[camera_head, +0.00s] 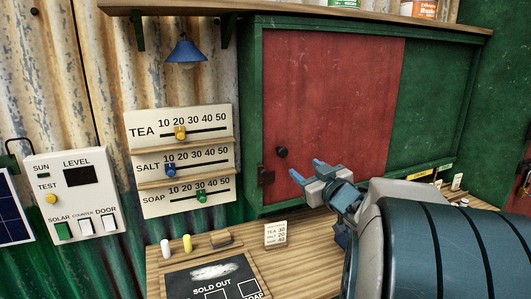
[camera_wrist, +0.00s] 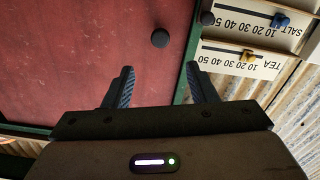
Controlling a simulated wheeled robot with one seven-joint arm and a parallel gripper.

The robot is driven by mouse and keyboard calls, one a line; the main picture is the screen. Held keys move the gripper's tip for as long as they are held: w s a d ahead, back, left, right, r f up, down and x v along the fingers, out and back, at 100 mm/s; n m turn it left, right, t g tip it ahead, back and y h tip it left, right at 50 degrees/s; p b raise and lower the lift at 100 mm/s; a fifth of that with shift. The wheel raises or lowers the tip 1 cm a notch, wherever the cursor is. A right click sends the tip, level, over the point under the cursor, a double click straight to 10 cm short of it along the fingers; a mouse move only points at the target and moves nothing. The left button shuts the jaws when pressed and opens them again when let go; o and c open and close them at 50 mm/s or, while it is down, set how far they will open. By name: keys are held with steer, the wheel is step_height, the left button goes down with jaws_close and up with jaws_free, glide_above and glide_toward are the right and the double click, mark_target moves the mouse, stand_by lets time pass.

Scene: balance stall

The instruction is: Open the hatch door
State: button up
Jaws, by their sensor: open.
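The hatch door is a flat red panel (camera_head: 335,100) set in a green frame, and it looks closed. In the wrist view, the red door (camera_wrist: 80,60) fills the left side. A round black knob (camera_head: 282,152) sits near the door's lower left corner; it also shows in the wrist view (camera_wrist: 160,38), just beyond the fingertips and between their lines. A small dark latch-like piece (camera_head: 265,176) is at the frame edge below the knob. My gripper (camera_head: 306,169) is open and empty, right of and below the knob in the head view. Its fingers also show in the wrist view (camera_wrist: 160,72), apart from the knob.
A board with TEA, SALT and SOAP sliders (camera_head: 182,120) hangs left of the hatch. A switch panel (camera_head: 75,195) is further left. Below are a wooden counter (camera_head: 310,255), a small price card (camera_head: 276,234) and a chalkboard (camera_head: 215,275). A shelf runs above.

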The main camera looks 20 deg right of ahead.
mark_target(284, 152)
steer(key=w, duration=0.4)
steer(key=w+p, duration=0.1)
steer(key=w, duration=0.8)
steer(key=shift+w+a, duration=0.25)
jaws_close()
steer(key=shift+p, duration=0.3)
